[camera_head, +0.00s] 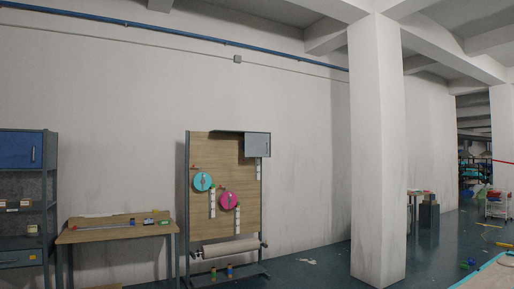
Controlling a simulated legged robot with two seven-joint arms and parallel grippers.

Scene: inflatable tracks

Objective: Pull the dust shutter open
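No part is plainly recognisable as the dust shutter. A blue panel (20,150) with a small vertical handle closes the top of the shelf unit at the left edge. A small grey panel (257,144) sits at the top right of an upright wooden board (225,160); it looks closed. I cannot tell which of these, if either, is the shutter. Neither of my grippers is in view.
The board carries a teal disc (203,181) and a pink disc (228,200), with a pale roll (230,248) below. A wooden table (116,230) stands between shelf and board. A white pillar (377,150) stands to the right. The floor around (325,268) looks mostly clear.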

